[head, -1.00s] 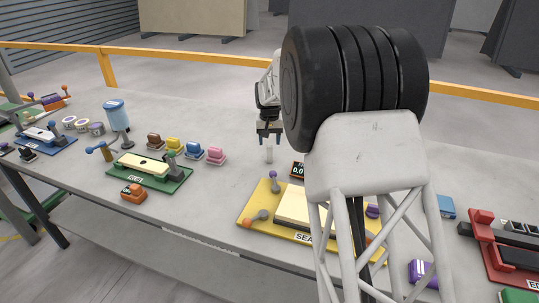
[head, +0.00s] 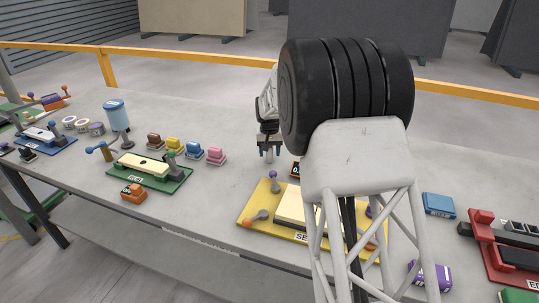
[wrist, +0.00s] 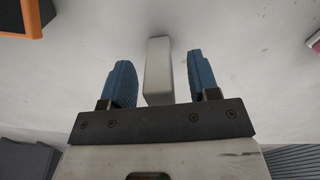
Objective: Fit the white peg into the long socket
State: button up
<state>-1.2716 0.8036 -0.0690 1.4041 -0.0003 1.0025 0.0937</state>
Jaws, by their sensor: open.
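The white peg (wrist: 158,72) stands upright on the slab, between the two blue fingers of my gripper (wrist: 160,78) in the wrist view. A gap shows on each side of it, so the fingers do not touch it. In the head view my gripper (head: 270,151) is low over the slab behind the yellow board, with its fingers around the peg, which is mostly hidden there. A cream block with a dark hole (head: 145,163) sits on the green board, and another cream block (head: 296,207) sits on the yellow board, partly hidden. I cannot tell which has the long socket.
Pink block (head: 215,154) and several other coloured blocks stand left of my gripper. The yellow board (head: 257,207) has knobbed levers. An orange-edged display (head: 295,169) is close to my gripper. A blue box (head: 438,205) and red fixture (head: 490,240) are on the right.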

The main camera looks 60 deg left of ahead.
grip_shut()
dwell(0.3)
jog(key=shift+r, duration=0.1)
jog(key=shift+r, duration=4.9)
